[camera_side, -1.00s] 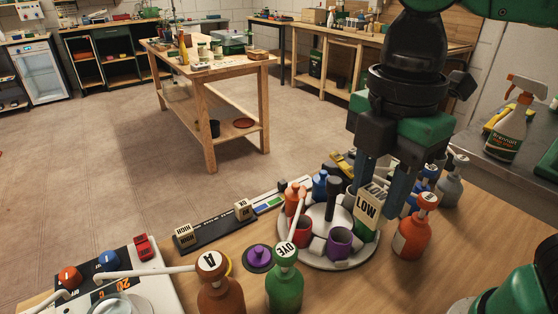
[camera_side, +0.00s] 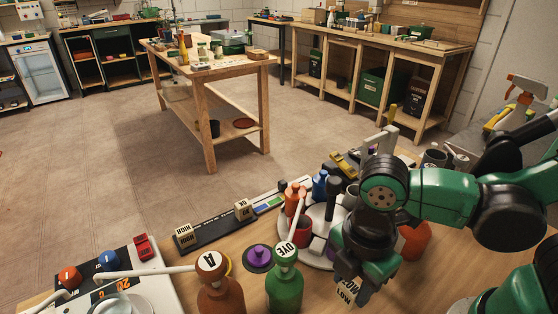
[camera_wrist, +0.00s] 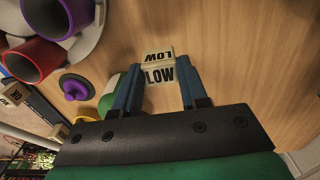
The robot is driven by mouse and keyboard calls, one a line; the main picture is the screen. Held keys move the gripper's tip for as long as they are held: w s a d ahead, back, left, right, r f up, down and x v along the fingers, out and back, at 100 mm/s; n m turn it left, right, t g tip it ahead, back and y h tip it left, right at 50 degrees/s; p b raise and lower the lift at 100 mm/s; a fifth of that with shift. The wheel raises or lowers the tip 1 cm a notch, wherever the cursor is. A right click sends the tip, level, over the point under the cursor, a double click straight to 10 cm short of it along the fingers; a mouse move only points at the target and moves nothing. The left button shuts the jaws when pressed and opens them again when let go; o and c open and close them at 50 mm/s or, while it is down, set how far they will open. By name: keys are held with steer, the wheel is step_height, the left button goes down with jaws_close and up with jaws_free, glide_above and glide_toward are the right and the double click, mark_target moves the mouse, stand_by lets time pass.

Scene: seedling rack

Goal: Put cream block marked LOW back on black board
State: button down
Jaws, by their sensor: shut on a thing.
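The cream block marked LOW (camera_wrist: 159,72) is held between the two blue fingers of my gripper (camera_wrist: 160,92) in the wrist view. In the side view the block (camera_side: 346,291) shows below my gripper (camera_side: 352,284), tilted with its lettering upside down, over the wood table in front of the round carousel. The black board (camera_side: 215,232) lies further left on the table. It carries a cream block marked HIGH (camera_side: 184,236) at its near left end and a cream block marked OK (camera_side: 243,209) further along.
The white carousel (camera_side: 316,263) with cups and small bottles stands behind my gripper. An orange bottle (camera_side: 413,241) is partly hidden by my arm.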

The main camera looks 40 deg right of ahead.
mark_target(349, 297)
steer(key=shift+f, duration=1.95)
steer(key=shift+c, duration=2.4)
jaws_free()
steer(key=shift+f, duration=0.15)
step_height(349, 297, up, 12)
steer(key=w+d+m+t, duration=0.1)
steer(key=m, duration=0.1)
steer(key=w+d+m, duration=0.1)
steer(key=m, duration=0.1)
steer(key=w+d+m+t, duration=0.1)
steer(key=w+m, duration=0.1)
steer(key=m, duration=0.1)
steer(key=shift+d+f+t+y, duration=0.25)
steer(key=shift+f+t+y, duration=0.05)
steer(key=shift+y, duration=0.1)
steer(key=shift+o, duration=0.6)
steer(key=w+d+m+t, duration=0.4)
steer(key=d+m, duration=0.3)
steer(key=m, duration=0.4)
steer(key=shift+w+r+t+h, duration=0.2)
steer(key=shift+w+t+h, duration=0.1)
steer(key=shift+w+h, duration=0.1)
